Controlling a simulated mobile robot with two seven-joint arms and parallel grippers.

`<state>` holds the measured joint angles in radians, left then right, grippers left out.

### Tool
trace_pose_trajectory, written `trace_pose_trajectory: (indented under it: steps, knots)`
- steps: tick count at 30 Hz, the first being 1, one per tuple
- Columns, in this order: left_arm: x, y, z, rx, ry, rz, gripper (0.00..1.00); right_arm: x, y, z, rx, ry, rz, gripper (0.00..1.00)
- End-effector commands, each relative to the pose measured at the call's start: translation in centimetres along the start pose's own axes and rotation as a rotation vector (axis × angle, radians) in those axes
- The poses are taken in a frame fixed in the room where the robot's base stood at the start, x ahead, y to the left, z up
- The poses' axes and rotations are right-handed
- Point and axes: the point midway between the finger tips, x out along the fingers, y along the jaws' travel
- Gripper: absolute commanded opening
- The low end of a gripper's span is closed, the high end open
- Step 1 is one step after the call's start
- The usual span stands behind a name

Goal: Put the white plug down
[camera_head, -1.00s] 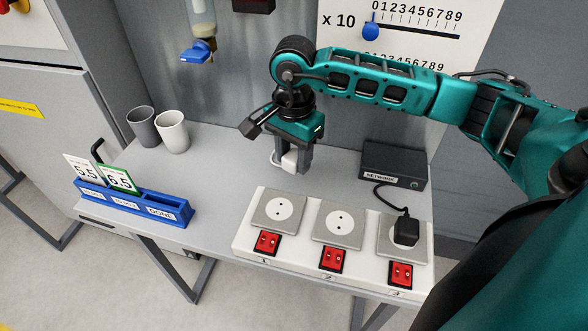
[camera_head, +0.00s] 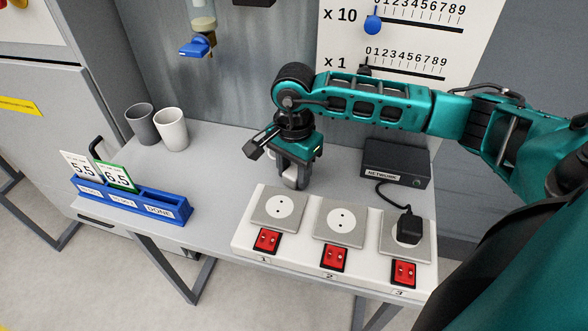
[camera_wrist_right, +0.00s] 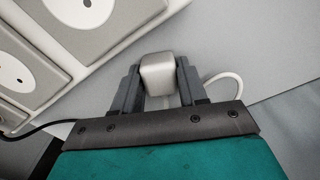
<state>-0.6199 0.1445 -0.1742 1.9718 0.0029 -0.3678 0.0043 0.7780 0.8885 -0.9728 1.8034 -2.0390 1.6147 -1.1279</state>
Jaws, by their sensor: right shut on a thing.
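My right gripper (camera_head: 292,180) is shut on the white plug (camera_head: 291,176), behind the outlet strip and left of the network box. In the right wrist view the plug (camera_wrist_right: 158,74) sits between the two grey fingers (camera_wrist_right: 158,85), with its white cable curving off to the right. The plug is at or just above the grey table (camera_head: 225,190); I cannot tell whether it touches. My left gripper is not in view.
A white strip (camera_head: 250,243) holds numbered sockets with red switches; a black plug (camera_head: 409,228) sits in socket 3, its cord leading to the network box (camera_head: 396,163). Two cups (camera_head: 172,130) and a blue card holder (camera_head: 130,203) stand at the left. Table between is clear.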

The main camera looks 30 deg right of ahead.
Motion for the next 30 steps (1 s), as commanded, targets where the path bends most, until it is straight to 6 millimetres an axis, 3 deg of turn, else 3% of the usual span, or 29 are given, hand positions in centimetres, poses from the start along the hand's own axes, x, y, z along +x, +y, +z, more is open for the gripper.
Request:
trace_pose_trajectory:
  steps: [3,4,12,23,26,30]
  knots:
    - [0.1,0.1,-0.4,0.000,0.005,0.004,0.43,0.1,0.0,0.0,0.000,0.000,-0.001,0.00]
    - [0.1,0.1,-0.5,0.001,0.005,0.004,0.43,0.1,0.0,0.0,0.000,0.000,-0.001,0.43]
    - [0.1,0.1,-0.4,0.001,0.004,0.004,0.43,0.1,0.0,0.0,0.000,0.000,0.000,0.68]
    - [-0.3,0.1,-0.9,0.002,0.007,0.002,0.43,-0.8,0.0,0.0,0.000,0.000,0.000,0.68]
    - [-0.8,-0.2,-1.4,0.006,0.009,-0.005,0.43,-1.9,0.0,0.0,0.000,0.000,-0.001,0.68]
    - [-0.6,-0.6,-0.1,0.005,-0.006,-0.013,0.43,-5.0,-0.1,-0.1,-0.001,0.002,-0.007,0.68]
